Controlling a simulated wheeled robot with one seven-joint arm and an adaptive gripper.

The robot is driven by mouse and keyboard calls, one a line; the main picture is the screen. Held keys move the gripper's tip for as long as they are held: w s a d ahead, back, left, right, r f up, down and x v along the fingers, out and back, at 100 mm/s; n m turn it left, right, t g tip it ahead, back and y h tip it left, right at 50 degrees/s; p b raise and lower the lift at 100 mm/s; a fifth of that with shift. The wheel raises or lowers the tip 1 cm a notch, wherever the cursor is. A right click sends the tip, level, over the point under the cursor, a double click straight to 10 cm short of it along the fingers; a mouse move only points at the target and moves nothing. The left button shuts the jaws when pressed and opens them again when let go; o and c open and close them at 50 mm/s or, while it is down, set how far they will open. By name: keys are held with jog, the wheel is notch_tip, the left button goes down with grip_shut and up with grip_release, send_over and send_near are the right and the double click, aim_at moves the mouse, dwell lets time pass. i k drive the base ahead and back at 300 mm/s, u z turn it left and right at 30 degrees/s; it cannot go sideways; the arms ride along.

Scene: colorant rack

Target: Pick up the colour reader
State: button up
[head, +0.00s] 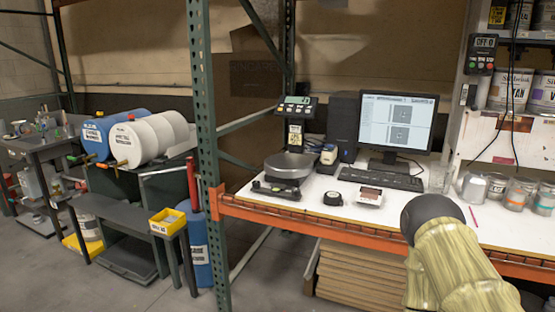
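I cannot tell for certain which thing is the colour reader. Another small item, a flat white block with a dark reddish top (370,196), lies near the front edge of the white worktop (300,207). A round black item (333,199), like a tape measure, lies just left of that block. My gripper is not visible. What seems to be my arm, with a pale yellow sleeve and dark rounded end, covers the bottom right.
A scale (289,166) with a round pan stands at the worktop's left. A monitor (398,122) and keyboard (390,178) are behind the small items. Glass and metal containers (497,188) stand at the right. An orange beam (300,224) edges the worktop; a green post (207,150) rises left.

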aim_at(328, 155)
jog(key=u, duration=1)
jog(key=i, duration=0.7)
jog(key=z, duration=0.55)
